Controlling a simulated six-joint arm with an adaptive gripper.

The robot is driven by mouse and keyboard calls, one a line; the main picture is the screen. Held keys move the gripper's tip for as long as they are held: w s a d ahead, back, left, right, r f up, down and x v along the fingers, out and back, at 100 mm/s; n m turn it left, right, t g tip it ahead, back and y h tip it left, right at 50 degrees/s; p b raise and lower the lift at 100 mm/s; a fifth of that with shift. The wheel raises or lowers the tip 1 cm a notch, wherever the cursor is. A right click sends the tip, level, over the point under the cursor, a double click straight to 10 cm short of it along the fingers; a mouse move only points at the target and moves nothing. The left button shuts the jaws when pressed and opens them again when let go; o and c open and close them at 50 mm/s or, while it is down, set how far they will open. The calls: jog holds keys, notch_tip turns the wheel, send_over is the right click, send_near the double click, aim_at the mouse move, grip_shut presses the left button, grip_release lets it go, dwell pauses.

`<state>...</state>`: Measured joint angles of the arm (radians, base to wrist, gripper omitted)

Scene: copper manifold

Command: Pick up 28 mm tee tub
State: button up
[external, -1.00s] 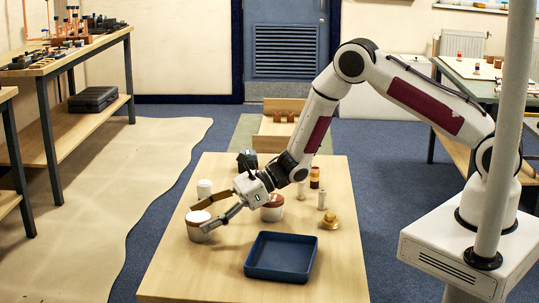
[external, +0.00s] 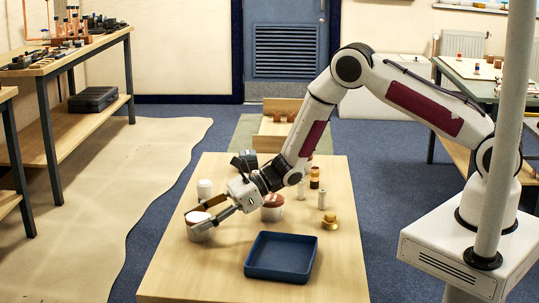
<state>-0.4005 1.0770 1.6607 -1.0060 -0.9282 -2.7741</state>
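A second, similar tub with a brown lid (external: 272,208) stands behind and to the right, partly covered by my wrist. Their labels are too small to read, so I cannot tell which is 28 mm.
An empty blue tray (external: 281,238) lies right of the gripper. A brass fitting (external: 330,220), a small pale cylinder (external: 322,199) and a brown-banded bottle (external: 314,178) stand at the right. A white jar (external: 204,188) stands behind the gripper. The table's front left is clear.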

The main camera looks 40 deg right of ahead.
aim_at(198, 217)
jog(key=shift+r, duration=0.2)
jog(key=shift+r, duration=4.9)
